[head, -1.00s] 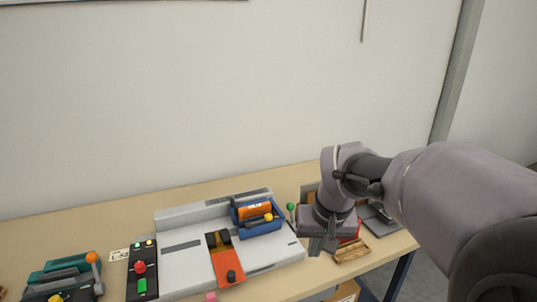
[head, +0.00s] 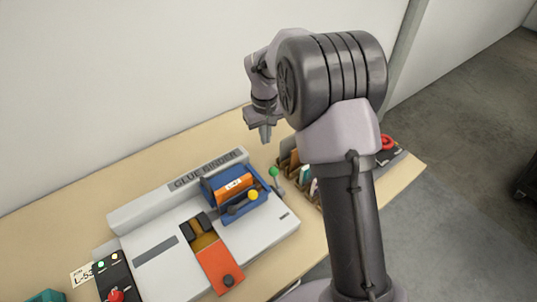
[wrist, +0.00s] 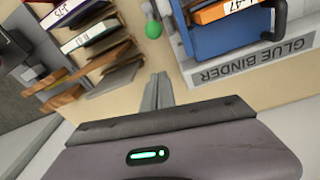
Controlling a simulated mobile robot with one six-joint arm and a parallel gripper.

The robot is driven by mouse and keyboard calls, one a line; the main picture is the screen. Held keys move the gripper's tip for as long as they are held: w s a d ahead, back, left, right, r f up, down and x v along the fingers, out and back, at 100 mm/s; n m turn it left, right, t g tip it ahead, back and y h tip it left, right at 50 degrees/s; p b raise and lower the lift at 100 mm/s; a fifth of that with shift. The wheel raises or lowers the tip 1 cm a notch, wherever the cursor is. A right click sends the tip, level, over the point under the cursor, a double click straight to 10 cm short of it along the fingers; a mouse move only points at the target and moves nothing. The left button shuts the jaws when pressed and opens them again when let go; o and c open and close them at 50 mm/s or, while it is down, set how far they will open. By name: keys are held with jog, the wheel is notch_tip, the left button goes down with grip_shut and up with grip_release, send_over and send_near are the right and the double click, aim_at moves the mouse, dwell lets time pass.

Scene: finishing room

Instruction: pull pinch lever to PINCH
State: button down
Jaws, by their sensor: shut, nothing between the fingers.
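The glue binder (head: 160,225) is a pale grey machine on the table in the head view. A green ball-topped lever (head: 274,172) stands at its right side; the ball also shows in the wrist view (wrist: 153,29). A yellow knob (head: 253,195) sits on the blue carriage (head: 223,178). No PINCH marking is readable, so I cannot tell which of these is the pinch lever. My gripper (head: 266,137) is shut and empty, above the table behind the binder. In the wrist view its fingers (wrist: 158,90) point toward the green ball, apart from it.
A wooden rack (wrist: 95,50) with labelled books stands beside the green lever. An orange plate (head: 219,266) lies across the binder's front. A black panel with a red button (head: 116,296) is at its left. The table behind the binder is bare.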

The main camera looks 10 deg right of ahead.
aim_at(277, 182)
notch_tip(277, 182, down, 10)
jog(key=w+b, duration=0.1)
jog(key=b, duration=0.2)
jog(key=s, duration=0.2)
jog(key=s+d+r+b, duration=0.1)
jog(key=shift+s, duration=0.25)
jog(key=shift+r, duration=0.1)
